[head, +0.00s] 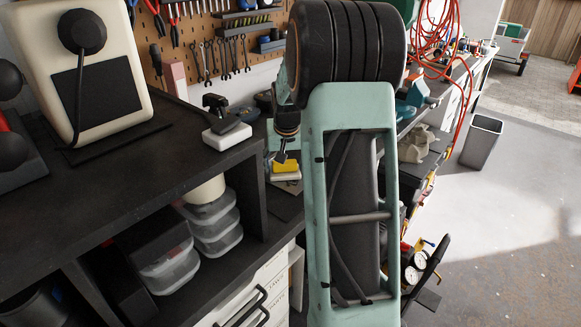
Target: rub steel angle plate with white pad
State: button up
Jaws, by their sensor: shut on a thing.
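My gripper (281,156) is small and dark in the middle of the head view, pointing down beside my pale green arm link. It is shut on a small block with a yellow top (286,167) and a pale lower layer, which may be the white pad. The fingertips meet its top. Whether the block touches what lies beneath is too small to tell. I cannot make out the steel angle plate clearly; my arm hides part of the bench there. A separate white block with a black top (227,134) stands on the dark shelf to the left.
A cream machine (85,60) stands on the dark shelf unit (150,180) at left, with clear tubs (213,222) inside. A pegboard (205,30) holds tools behind. A grey bin (482,140) stands on the open floor at right, and a gauge (411,275) shows near my arm.

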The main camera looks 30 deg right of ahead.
jog(key=shift+w+a, duration=0.4)
jog(key=shift+w, duration=0.3)
jog(key=shift+s+d+f+b, duration=0.1)
jog(key=shift+s+d+b, duration=0.4)
jog(key=shift+s, duration=0.8)
jog(key=shift+s+d+b, duration=0.25)
jog(key=shift+s+d, duration=0.45)
jog(key=shift+s, duration=0.65)
jog(key=shift+s+d+f+b, duration=0.1)
jog(key=shift+s+d+b, duration=0.4)
jog(key=shift+s, duration=0.8)
jog(key=shift+d, duration=0.1)
jog(key=shift+w+r+p, duration=0.1)
jog(key=shift+r+p, duration=2.05)
jog(key=shift+r, duration=1)
jog(key=shift+r, duration=0.1)
notch_tip(320, 180, up, 3)
jog(key=shift+f+p, duration=0.1)
jog(key=shift+p, duration=0.95)
